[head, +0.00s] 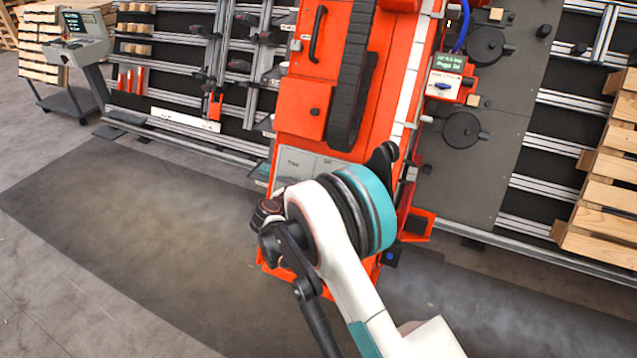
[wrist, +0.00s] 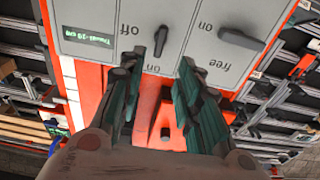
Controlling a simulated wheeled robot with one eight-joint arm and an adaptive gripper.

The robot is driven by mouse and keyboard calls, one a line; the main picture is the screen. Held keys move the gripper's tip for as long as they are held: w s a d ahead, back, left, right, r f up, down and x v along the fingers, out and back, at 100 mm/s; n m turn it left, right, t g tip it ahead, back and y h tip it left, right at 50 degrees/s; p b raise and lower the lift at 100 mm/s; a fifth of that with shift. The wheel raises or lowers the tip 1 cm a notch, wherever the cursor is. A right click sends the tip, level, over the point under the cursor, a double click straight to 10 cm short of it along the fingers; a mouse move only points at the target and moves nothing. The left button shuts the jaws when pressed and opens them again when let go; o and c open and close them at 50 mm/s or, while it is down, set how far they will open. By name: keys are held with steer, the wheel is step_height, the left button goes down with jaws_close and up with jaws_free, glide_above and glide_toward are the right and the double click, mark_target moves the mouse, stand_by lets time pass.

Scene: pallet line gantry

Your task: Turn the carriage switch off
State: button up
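In the wrist view a grey switch panel (wrist: 150,15) shows upside down. A dark lever (wrist: 160,41) stands on its middle plate, near the word "off". A second dark lever (wrist: 241,39) is on the plate to the right, near the words "on" and "free". No label naming the carriage is readable. My gripper (wrist: 161,70) is open and empty, one finger on each side of the first lever's line. I cannot tell whether the fingertips touch the panel. In the head view the panel (head: 306,164) is partly hidden by my arm, which also hides the levers.
A small green display (wrist: 87,36) is left of the levers. The orange machine (head: 300,105) carries a black cable chain (head: 352,75). A console (head: 82,45) stands far left, and wooden pallets (head: 605,200) are at right. The floor left of the machine is clear.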

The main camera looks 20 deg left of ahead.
steer(key=b+x, duration=0.3)
steer(key=x, duration=0.8)
steer(key=shift+w+f, duration=0.15)
steer(key=shift+w, duration=0.05)
jaws_close()
